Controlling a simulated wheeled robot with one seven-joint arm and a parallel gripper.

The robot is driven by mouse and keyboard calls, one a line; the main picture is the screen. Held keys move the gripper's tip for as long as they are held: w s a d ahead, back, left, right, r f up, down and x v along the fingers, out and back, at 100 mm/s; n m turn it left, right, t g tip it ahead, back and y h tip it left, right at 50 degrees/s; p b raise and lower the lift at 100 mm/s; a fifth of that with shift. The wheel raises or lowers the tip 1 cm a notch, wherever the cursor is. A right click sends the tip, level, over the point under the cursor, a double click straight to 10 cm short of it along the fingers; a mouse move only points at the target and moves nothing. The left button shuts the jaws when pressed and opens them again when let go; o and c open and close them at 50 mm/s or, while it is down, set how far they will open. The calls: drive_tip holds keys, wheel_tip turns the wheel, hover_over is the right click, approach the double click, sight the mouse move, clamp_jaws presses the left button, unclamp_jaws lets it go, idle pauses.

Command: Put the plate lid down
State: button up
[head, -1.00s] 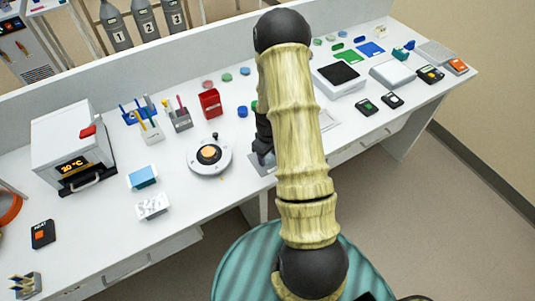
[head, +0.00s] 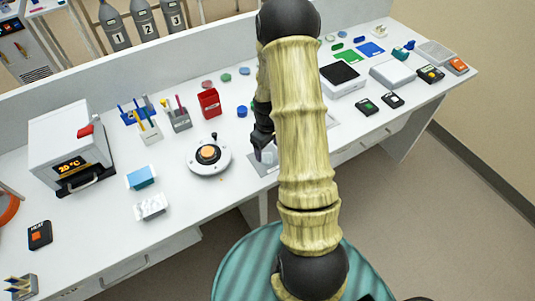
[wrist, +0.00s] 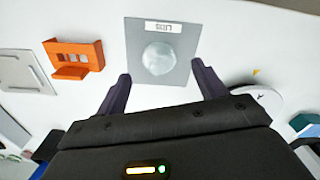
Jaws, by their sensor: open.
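The plate lid (wrist: 158,58) is a clear, pale round disc lying on a grey mat (wrist: 140,32) marked LIDS in the wrist view. In the head view the lid (head: 269,155) shows as a small pale shape on the mat (head: 260,171), just below my gripper (head: 262,142). In the wrist view my gripper (wrist: 163,84) is open, with one dark finger on each side of the mat's near edge. Nothing is between the fingers, and the lid looks apart from them. My arm hides part of the mat in the head view.
A round white device (head: 209,156) with a black knob stands just left of the mat. An orange holder (wrist: 75,58) stands beside the mat in the wrist view. A red box (head: 209,103) and pen racks (head: 178,119) stand farther back. The bench's front edge is close to the mat.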

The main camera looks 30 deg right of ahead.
sight(268, 159)
wheel_tip(268, 159, up, 8)
drive_tip(key=b, duration=0.1)
drive_tip(key=shift+b, duration=0.3)
drive_tip(key=shift+f, duration=0.1)
drive_tip(key=s+a+r+m+t, duration=0.2)
drive_tip(key=s+a+r+m, duration=0.2)
drive_tip(key=s+a+r, duration=0.4)
drive_tip(key=s+a, duration=0.4)
drive_tip(key=a, duration=0.2)
drive_tip(key=shift+s+r+t, duration=0.15)
drive_tip(key=shift+r+t, duration=0.05)
drive_tip(key=shift+t, duration=0.1)
idle(0.3)
